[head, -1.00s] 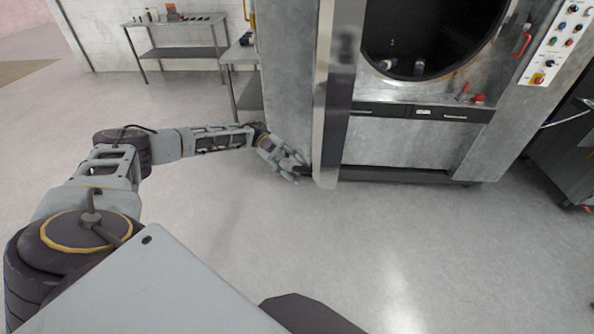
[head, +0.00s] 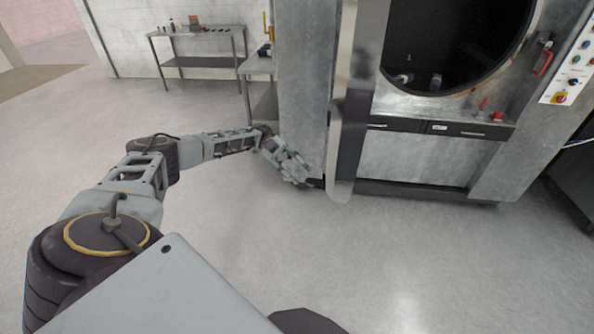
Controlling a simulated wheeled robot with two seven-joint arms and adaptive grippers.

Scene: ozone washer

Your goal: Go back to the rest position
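My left arm reaches out from the left side of the head view toward the washer. My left gripper (head: 309,182) is at the lower edge of the washer's open door (head: 347,110). Its fingertips are dark and small beside the door edge; I cannot tell whether they touch it or whether they are open or shut. The ozone washer (head: 415,160) stands at the upper right with its round dark opening (head: 450,50) showing. A few small items lie inside the opening. My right gripper is not in view.
A control panel (head: 571,70) with coloured knobs is at the washer's right. A steel table (head: 197,60) with small items stands at the back wall, and another table (head: 255,68) stands beside the washer. The floor (head: 390,265) in front is clear.

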